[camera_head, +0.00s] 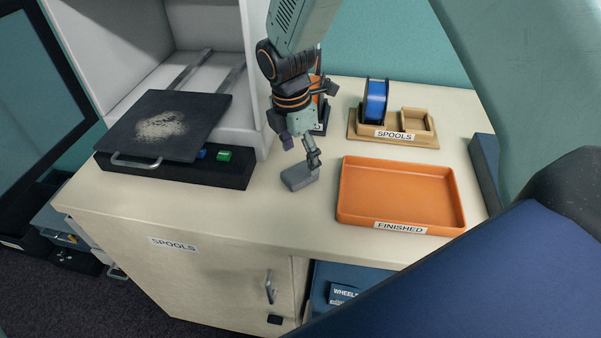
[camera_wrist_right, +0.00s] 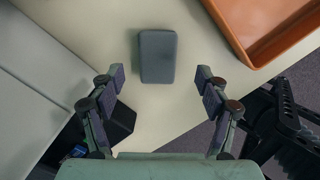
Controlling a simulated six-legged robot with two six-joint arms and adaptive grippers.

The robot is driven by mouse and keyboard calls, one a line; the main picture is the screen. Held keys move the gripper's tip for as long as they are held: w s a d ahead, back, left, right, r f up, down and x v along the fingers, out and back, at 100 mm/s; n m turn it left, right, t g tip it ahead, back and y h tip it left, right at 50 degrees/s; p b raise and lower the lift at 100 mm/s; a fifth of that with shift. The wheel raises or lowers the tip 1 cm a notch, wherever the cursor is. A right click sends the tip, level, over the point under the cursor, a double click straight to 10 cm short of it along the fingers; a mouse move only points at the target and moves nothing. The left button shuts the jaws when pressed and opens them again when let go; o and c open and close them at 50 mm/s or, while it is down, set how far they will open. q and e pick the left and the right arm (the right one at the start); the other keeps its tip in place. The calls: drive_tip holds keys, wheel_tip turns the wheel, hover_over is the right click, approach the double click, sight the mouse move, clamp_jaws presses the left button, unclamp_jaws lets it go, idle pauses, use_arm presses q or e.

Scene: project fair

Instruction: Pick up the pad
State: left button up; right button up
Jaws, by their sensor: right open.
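The pad (camera_head: 297,178) is a small grey block lying flat on the cream cabinet top, left of the orange tray. My right gripper (camera_head: 300,150) is just above and behind it in the head view, pointing down, with its fingers apart and empty. In the right wrist view the pad (camera_wrist_right: 157,57) lies ahead of the open fingers of my right gripper (camera_wrist_right: 160,82), roughly centred between them and fully visible. No finger appears to touch it. My left gripper is not in view.
The orange tray (camera_head: 400,227) labelled FINISHED stands right of the pad. A wooden holder (camera_head: 425,140) labelled SPOOLS bears a blue spool (camera_head: 376,101) behind it. A printer with a dark plate (camera_head: 205,122) stands at left. The cabinet top (camera_head: 262,212) in front is clear.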

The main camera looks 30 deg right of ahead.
sight(299, 170)
drive_tip(key=f, duration=0.4)
drive_tip(key=shift+w+a+f, duration=0.15)
drive_tip(key=shift+w+f, duration=0.2)
drive_tip(key=shift+w+d+f, duration=0.1)
drive_tip(key=shift+d+f, duration=0.1)
drive_tip(key=shift+s+d+r, duration=0.1)
drive_tip(key=shift+s+r, duration=0.15)
drive_tip(key=shift+s, duration=0.15)
drive_tip(key=shift+s+r, duration=0.2)
drive_tip(key=shift+c, duration=0.6)
drive_tip(key=shift+a, duration=0.25)
drive_tip(key=shift+c, duration=0.8)
drive_tip(key=shift+w+f, duration=0.2)
drive_tip(key=shift+w, duration=0.2)
drive_tip(key=c, duration=0.3)
drive_tip(key=shift+w+d+f, duration=0.1)
drive_tip(key=shift+w+f, duration=0.05)
drive_tip(key=shift+c, duration=1.5)
drive_tip(key=shift+s+r, duration=0.3)
drive_tip(key=shift+s, duration=0.2)
drive_tip(key=shift+c, duration=1.2)
drive_tip(key=shift+w+r, duration=0.35)
drive_tip(key=shift+r, duration=0.05)
wheel_tip(299, 170, up, 9)
drive_tip(key=shift+p, duration=0.35)
